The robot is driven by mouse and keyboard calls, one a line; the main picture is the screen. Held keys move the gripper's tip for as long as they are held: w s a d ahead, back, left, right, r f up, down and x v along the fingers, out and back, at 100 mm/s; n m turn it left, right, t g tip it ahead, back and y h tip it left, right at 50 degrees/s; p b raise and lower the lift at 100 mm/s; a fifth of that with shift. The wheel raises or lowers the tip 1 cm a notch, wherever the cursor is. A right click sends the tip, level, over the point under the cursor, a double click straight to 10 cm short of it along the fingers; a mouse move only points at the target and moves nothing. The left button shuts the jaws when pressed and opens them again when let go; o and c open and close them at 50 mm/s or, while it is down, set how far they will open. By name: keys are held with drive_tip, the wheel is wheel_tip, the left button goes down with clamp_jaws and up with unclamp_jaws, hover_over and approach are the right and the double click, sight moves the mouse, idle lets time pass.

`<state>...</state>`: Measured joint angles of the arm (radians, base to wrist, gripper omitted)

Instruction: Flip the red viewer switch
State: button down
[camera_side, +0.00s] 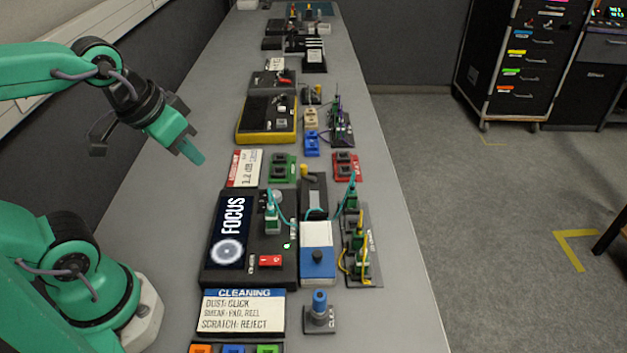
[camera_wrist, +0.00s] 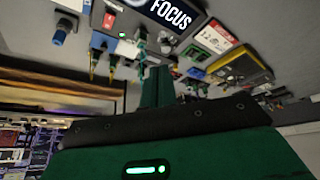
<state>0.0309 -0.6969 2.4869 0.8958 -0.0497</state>
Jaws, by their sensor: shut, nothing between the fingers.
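The red viewer switch (camera_side: 270,260) is a small red rocker on the black viewer box (camera_side: 215,277) with the FOCUS screen (camera_side: 229,230), in the side view. A green light (camera_side: 287,246) glows just beside it. My gripper (camera_side: 196,156) is shut and empty, in the air above the table, up and to the left of the viewer. In the wrist view my gripper's fingers (camera_wrist: 157,85) point toward the table, with the FOCUS screen (camera_wrist: 170,14) beyond them.
Green plugs with teal cables (camera_side: 272,218) stand on the viewer's right part. A blue and white box (camera_side: 316,236) is to its right, a cleaning sign (camera_side: 243,312) in front. Red and green blocks (camera_side: 345,166) lie behind. Bare table (camera_side: 165,205) is free left of the viewer.

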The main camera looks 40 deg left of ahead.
drive_tip(key=shift+s+a+r, duration=0.3)
drive_tip(key=shift+s+a, duration=0.05)
drive_tip(key=shift+d, duration=0.1)
drive_tip(key=n+g, duration=0.5)
drive_tip(key=n, duration=0.4)
hover_over(276, 259)
drive_tip(key=shift+f, duration=2.6)
drive_tip(key=shift+f, duration=0.15)
wheel_tip(276, 259, down, 14)
drive_tip(key=shift+r, duration=0.1)
